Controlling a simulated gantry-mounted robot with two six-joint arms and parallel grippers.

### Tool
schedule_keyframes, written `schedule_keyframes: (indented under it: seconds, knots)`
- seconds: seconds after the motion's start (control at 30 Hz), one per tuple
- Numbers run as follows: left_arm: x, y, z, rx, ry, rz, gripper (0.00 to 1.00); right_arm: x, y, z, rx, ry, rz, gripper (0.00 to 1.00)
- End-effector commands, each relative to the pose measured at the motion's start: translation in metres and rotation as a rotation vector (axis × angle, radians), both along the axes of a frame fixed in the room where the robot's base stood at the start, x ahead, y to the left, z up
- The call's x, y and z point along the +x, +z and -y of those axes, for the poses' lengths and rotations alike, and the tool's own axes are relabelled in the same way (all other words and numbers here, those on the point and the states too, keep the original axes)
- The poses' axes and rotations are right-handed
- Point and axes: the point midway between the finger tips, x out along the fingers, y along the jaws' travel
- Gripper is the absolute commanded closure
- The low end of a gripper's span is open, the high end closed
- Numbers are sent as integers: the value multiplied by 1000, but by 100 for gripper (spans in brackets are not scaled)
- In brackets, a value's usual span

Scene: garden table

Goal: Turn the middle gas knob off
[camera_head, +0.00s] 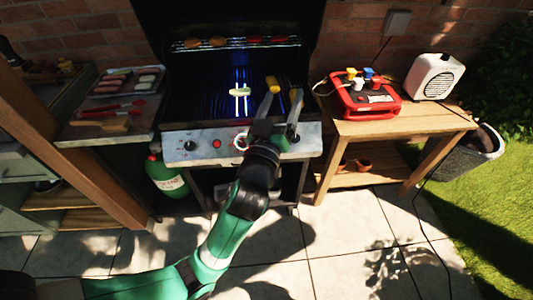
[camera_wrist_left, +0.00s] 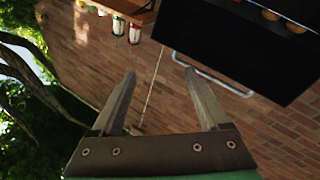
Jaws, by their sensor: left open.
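The gas grill's front panel (camera_head: 175,152) faces me with round knobs along it. The left knob (camera_head: 190,145) is at the panel's left. My left gripper (camera_head: 283,103) is open and empty, above the panel's right part and apart from the middle knob. My right gripper is not seen.
Food lies on the grate and upper rack (camera_head: 245,43). A green gas bottle (camera_head: 166,176) stands below left. A wooden side table (camera_head: 410,122) at right bears a red box (camera_head: 363,97) and a white speaker-like box (camera_head: 434,77). Tiled floor lies in front.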

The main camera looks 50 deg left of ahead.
Motion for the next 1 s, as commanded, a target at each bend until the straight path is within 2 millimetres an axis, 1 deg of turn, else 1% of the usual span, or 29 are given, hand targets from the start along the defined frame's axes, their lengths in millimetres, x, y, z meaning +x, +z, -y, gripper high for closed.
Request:
schedule_keyframes:
  seconds: [0.03,0.07,0.1,0.17,0.2,0.23,0.3,0.33,0.4,0.5,0.63,0.77,1.0]
  knots:
    - [-7,-64,-18,-4,67,-75,22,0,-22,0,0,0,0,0]
    - [-13,-94,-28,-3,106,-114,22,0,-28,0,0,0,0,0]
    - [-24,-134,-41,2,159,-167,22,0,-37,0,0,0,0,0]
    - [-43,-187,-57,18,228,-243,22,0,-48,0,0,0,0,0]
    - [-56,-216,-65,30,265,-286,22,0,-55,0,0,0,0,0]
    - [-64,-235,-69,39,288,-315,22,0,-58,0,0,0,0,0]
    - [-81,-265,-77,58,327,-365,22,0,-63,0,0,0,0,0]
    - [-86,-273,-79,65,338,-379,22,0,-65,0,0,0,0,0]
    - [-94,-284,-82,75,353,-399,22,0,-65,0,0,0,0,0]
    - [-96,-285,-83,78,357,-404,22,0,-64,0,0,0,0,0]
    - [-92,-284,-87,78,358,-402,22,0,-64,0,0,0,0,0]
    - [-81,-284,-104,77,360,-401,22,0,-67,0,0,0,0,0]
    - [-50,-285,-148,77,358,-400,22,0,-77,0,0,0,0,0]
